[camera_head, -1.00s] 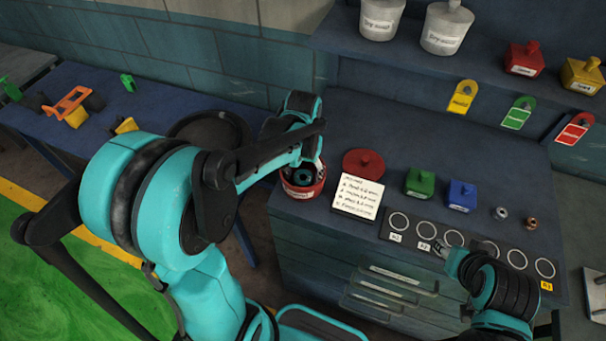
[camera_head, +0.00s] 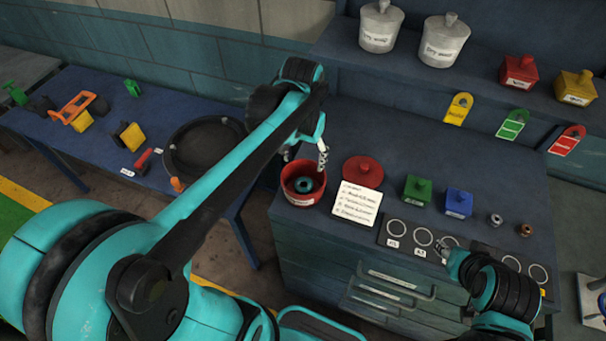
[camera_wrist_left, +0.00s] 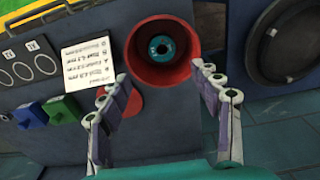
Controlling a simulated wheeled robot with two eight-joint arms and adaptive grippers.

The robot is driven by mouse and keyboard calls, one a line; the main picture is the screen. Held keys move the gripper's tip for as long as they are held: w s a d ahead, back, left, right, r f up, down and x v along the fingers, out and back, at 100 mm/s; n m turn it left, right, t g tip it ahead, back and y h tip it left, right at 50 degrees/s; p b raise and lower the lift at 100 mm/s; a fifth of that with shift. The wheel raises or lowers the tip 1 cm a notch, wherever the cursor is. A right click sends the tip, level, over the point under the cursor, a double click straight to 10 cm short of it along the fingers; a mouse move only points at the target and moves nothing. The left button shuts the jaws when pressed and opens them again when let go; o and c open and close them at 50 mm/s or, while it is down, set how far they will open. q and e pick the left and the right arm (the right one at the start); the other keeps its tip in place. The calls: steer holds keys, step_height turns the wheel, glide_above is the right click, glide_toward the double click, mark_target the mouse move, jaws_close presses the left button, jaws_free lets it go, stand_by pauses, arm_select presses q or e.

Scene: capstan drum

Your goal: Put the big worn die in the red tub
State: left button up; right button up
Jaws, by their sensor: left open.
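The red tub (camera_head: 301,186) is open and stands at the left end of the blue bench top. A ring-shaped die (camera_head: 304,185), dark with a teal middle, lies inside on the tub's floor. In the left wrist view the tub (camera_wrist_left: 137,62) and the die (camera_wrist_left: 161,48) show beyond my fingers. My left gripper (camera_head: 321,155) is open and empty, above the tub's back right side, apart from the die. It also shows in the left wrist view (camera_wrist_left: 160,82) with its fingers spread. My right gripper (camera_head: 446,254) is by the ringed strip; its jaws are too small to read.
A red lid (camera_head: 362,171), a note card (camera_head: 357,204), green (camera_head: 417,188) and blue (camera_head: 458,202) blocks, and two small dies (camera_head: 496,220) (camera_head: 526,231) are on the bench. A black round tray (camera_head: 205,148) lies on the left table.

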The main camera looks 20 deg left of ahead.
arm_select(q)
steer(key=s+d+f+t, duration=0.1)
steer(key=s+d+t, duration=0.2)
steer(key=s+t, duration=0.3)
steer(key=shift+s+d+f+m+t, duration=0.25)
steer(key=shift+s+m+t, duration=0.05)
steer(key=shift+s, duration=1.15)
